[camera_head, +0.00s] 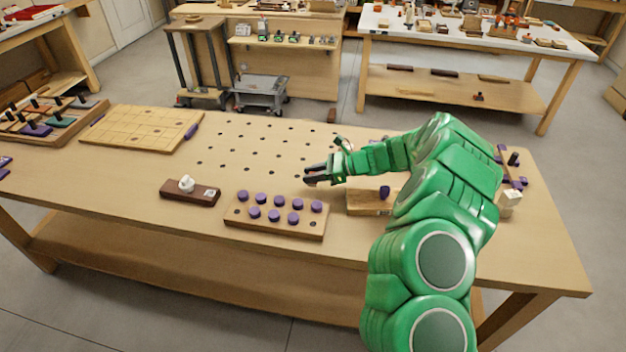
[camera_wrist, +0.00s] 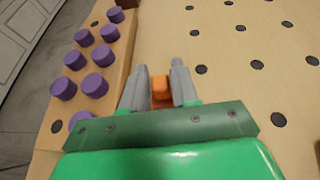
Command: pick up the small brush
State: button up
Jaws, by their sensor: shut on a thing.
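My gripper (camera_head: 311,175) is over the drilled part of the bench top, just beyond the board of purple pegs. In the wrist view, my gripper (camera_wrist: 159,75) has its two grey fingers on either side of a small orange piece (camera_wrist: 161,88), and it is shut on this piece. Only the orange end shows, so I cannot tell whether it is the small brush. The rest of it is hidden by the fingers and the green gripper body. In the head view the held piece is too small to make out.
The wooden board with purple pegs (camera_head: 232,217) is close on the near side. Left of it lies a dark brown block (camera_head: 203,195) with a white knob. A light wooden block (camera_head: 360,204) is under my forearm. A wide grid board (camera_head: 125,128) lies at the left.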

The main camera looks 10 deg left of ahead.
jog(key=s+d+r, duration=0.2)
jog(key=s+r, duration=0.3)
jog(key=s, duration=0.1)
jog(key=s+d+r, duration=0.3)
jog(key=s+r, duration=0.2)
jog(key=s, duration=0.1)
jog(key=shift+s+d+r, duration=0.15)
jog(key=shift+s+d, duration=0.15)
jog(key=shift+s, duration=0.1)
